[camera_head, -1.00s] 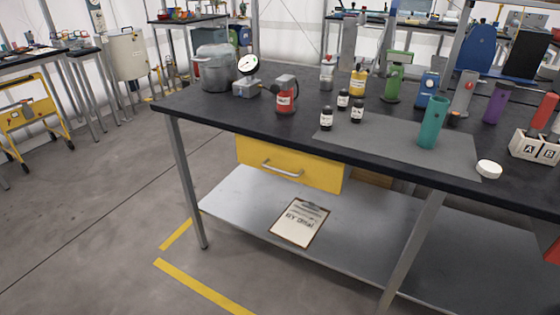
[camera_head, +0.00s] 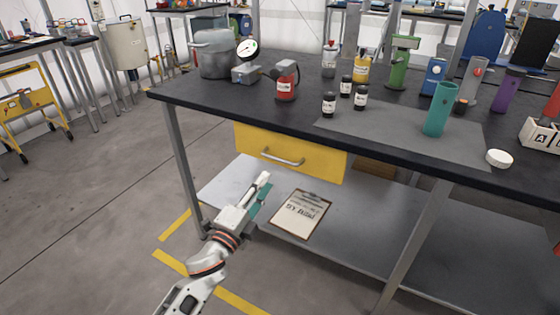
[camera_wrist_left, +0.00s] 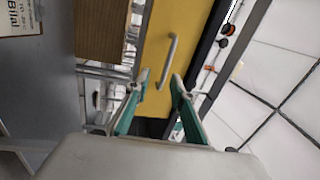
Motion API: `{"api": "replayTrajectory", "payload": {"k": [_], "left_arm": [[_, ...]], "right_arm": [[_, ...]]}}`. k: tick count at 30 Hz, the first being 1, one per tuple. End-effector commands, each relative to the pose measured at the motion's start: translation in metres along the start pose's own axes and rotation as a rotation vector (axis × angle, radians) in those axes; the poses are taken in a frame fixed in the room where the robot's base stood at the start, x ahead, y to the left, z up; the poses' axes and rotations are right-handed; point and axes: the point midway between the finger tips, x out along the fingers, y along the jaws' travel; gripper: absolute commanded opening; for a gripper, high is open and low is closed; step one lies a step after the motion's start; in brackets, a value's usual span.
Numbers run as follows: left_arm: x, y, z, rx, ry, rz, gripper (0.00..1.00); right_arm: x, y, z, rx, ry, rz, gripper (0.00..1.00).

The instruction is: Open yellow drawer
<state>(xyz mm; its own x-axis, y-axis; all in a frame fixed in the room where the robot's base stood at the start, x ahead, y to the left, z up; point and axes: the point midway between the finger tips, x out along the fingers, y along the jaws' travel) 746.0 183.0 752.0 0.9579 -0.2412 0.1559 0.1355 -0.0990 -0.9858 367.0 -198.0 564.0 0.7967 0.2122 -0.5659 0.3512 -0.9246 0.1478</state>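The yellow drawer (camera_head: 320,162) hangs under the left part of the black bench top and looks closed. Its silver bar handle (camera_head: 283,160) is on the middle of its front. My left gripper (camera_head: 263,187) is in front of and below the drawer, over the lower shelf, apart from the handle. In the left wrist view its two teal-padded fingers (camera_wrist_left: 159,86) are spread with nothing between them. The handle (camera_wrist_left: 167,62) shows beyond the fingertips, on the yellow front (camera_wrist_left: 160,25). My right gripper is not in view.
A clipboard (camera_head: 301,214) lies on the grey lower shelf (camera_head: 345,245). A wooden block or drawer (camera_head: 376,168) sits right of the yellow drawer. A bench leg (camera_head: 182,165) stands left of my gripper. Bottles, a pot (camera_head: 215,55) and tubes stand on the bench top (camera_head: 205,92).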

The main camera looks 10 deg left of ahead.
Motion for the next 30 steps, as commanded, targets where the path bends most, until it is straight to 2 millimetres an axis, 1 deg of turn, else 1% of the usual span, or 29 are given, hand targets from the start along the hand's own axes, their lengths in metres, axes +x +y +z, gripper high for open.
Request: {"api": "replayTrajectory", "payload": {"k": [1,6,8,14,18,21,25,30], "left_arm": [[0.008,-0.005,0.000,0.029,0.007,-0.012,0.24],[0.022,-0.012,-0.002,0.067,0.017,-0.029,0.24],[0.028,-0.012,-0.002,0.066,0.017,-0.029,0.24],[0.056,-0.012,-0.002,0.064,0.016,-0.028,0.24],[0.075,-0.011,-0.002,0.063,0.016,-0.026,0.24],[0.085,-0.012,-0.002,0.063,0.016,-0.026,0.24],[0.093,-0.013,-0.003,0.063,0.016,-0.027,0.24],[0.095,-0.014,-0.003,0.062,0.016,-0.028,0.24]], "right_arm": [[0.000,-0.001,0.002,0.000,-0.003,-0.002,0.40],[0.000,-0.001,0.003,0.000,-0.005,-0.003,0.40],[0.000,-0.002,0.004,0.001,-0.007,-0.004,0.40],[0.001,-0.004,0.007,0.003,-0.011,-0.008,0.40],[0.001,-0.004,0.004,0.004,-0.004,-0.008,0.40],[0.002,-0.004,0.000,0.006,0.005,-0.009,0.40],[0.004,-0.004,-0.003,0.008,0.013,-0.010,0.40],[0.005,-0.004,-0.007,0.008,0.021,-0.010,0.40]]}}
